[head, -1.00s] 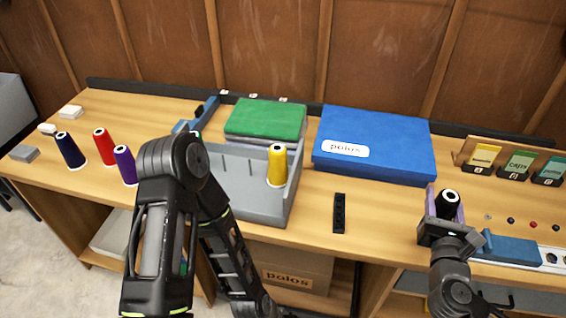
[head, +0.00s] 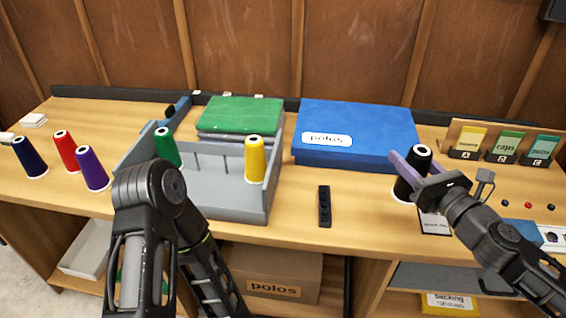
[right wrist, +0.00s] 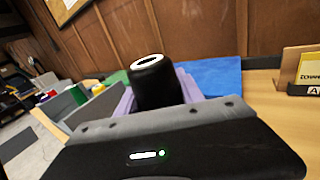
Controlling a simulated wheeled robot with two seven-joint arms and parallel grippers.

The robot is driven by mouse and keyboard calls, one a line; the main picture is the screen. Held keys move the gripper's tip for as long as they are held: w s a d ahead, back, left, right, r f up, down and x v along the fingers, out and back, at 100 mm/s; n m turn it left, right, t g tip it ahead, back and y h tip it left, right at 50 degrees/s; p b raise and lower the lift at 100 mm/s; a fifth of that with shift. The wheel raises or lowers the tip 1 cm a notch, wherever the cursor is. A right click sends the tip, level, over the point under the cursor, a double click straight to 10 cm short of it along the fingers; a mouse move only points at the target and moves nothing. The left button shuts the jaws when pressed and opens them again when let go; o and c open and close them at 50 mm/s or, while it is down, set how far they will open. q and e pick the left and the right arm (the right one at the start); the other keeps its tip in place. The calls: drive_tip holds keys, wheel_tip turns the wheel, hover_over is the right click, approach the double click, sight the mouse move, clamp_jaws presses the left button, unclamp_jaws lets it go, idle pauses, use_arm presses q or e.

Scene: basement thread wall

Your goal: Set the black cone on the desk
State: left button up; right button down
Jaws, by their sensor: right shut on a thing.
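The black cone (head: 408,183) has a white top and a white base rim. My right gripper (head: 411,172) is shut on it, with lilac fingers on either side. The cone is nearly upright above the desk (head: 360,212), in front of the blue box's right end; I cannot tell whether its base touches the wood. In the right wrist view the black cone (right wrist: 152,85) stands up between the lilac fingers (right wrist: 188,86). My left arm is folded at the lower left of the head view; its gripper is out of view.
A blue polos box (head: 355,125) and card holders (head: 503,145) stand behind. A grey tray (head: 225,203) holds yellow (head: 255,160) and green (head: 166,148) cones. Purple, red and navy cones stand left. A black block (head: 324,206) and a small label (head: 434,224) lie near the front edge.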

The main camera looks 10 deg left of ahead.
sight(402, 181)
wheel_tip(402, 181, down, 6)
drive_tip(key=shift+f+b, duration=0.15)
drive_tip(key=shift+b, duration=0.5)
drive_tip(key=shift+f+b, duration=0.4)
drive_tip(key=shift+f, duration=1.45)
drive_tip(key=shift+f, duration=0.15)
drive_tip(key=c, duration=0.7)
unclamp_jaws()
drive_tip(key=shift+c, duration=0.2)
drive_tip(key=v, duration=1.2)
drive_tip(key=shift+p, duration=0.3)
